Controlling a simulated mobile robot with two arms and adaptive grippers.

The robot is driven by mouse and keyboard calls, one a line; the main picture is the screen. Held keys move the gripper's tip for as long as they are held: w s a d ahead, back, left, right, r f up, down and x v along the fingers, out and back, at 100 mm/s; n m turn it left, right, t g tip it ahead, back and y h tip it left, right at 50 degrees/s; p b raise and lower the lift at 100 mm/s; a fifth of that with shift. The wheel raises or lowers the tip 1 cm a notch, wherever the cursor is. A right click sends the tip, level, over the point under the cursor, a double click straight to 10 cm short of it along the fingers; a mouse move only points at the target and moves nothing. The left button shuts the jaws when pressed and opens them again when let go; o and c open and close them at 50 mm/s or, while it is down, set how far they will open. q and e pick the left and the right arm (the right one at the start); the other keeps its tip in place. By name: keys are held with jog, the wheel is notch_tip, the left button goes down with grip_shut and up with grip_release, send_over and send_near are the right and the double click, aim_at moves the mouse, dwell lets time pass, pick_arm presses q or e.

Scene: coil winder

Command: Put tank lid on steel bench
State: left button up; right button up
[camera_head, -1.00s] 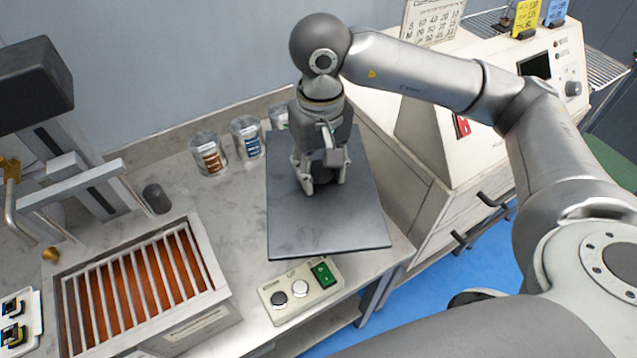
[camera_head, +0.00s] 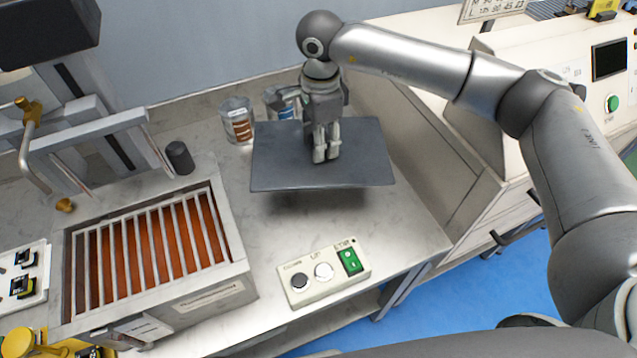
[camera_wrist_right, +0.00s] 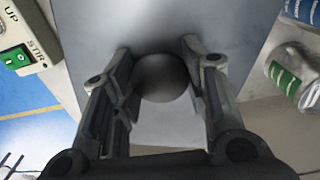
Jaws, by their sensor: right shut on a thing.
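The tank lid (camera_head: 285,172) is a flat dark grey plate with a round knob. My right gripper (camera_head: 326,158) is shut on this knob. In the right wrist view the fingers of the gripper (camera_wrist_right: 160,80) stand on either side of the knob (camera_wrist_right: 163,78). The lid looks raised and slightly tilted, with a shadow on the steel bench (camera_head: 375,222) below it. The open tank (camera_head: 240,268) stands on the bench at the left, with orange liquid under pale bars. My left gripper is not in view.
A control box (camera_head: 325,275) with a green switch sits near the front edge. Cans (camera_head: 237,120) stand behind the lid, by the wall. A dark cylinder (camera_head: 180,157) stands behind the tank. A cream machine (camera_head: 560,110) borders the bench's right. Bench between lid and control box is clear.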

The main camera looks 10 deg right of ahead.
jog(key=shift+w+a+f, duration=0.1)
jog(key=shift+w+f, duration=0.05)
jog(key=shift+f, duration=0.1)
jog(key=shift+m, duration=0.3)
notch_tip(320, 180, down, 5)
jog(key=shift+f+p, duration=0.15)
jog(key=shift+p, duration=0.35)
notch_tip(320, 180, down, 4)
jog(key=shift+f+p, duration=0.15)
jog(key=shift+p, duration=0.15)
jog(key=shift+f, duration=0.2)
jog(key=o, duration=1.4)
